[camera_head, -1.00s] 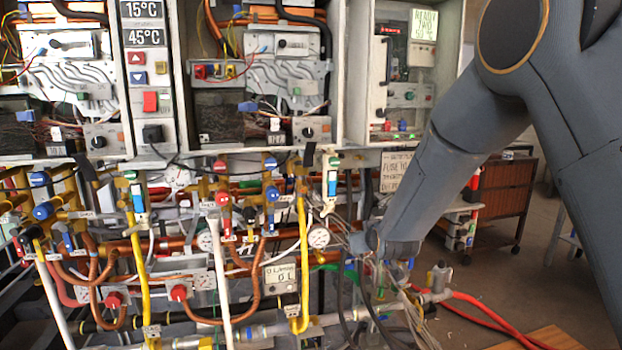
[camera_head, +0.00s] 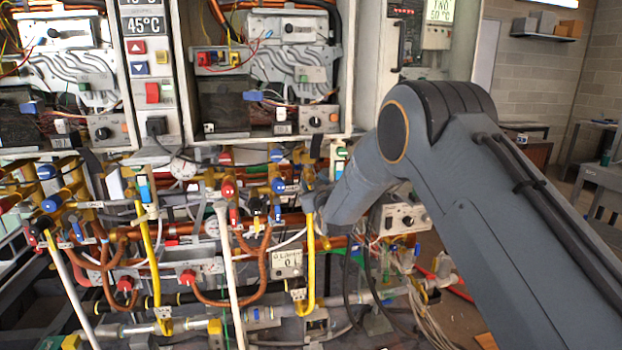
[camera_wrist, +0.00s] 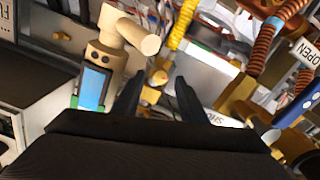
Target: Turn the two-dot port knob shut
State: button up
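In the wrist view, a beige fitting (camera_wrist: 99,55) has two dark dots above a blue panel (camera_wrist: 93,88) with green ends. A pale round-ended cylinder (camera_wrist: 148,43) projects from it to the right. Which part is the knob that turns, I cannot tell. My gripper (camera_wrist: 157,92) is open and empty, its two dark fingers pointing toward the fitting's lower right side. A small orange-yellow part (camera_wrist: 158,78) shows past the gap between the fingertips. I see no contact. In the head view, my wrist hides the gripper, near the top of the right yellow pipe (camera_head: 310,262).
A silver-grey bracket and a yellow corrugated hose (camera_wrist: 182,22) lie close beyond the fingers. An OPEN tag (camera_wrist: 306,52) hangs by copper coils at right. In the head view, pipes, valves and hanging cables crowd below the heater cabinets (camera_head: 262,70).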

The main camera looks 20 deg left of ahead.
jog(key=shift+x, duration=0.8)
grip_shut()
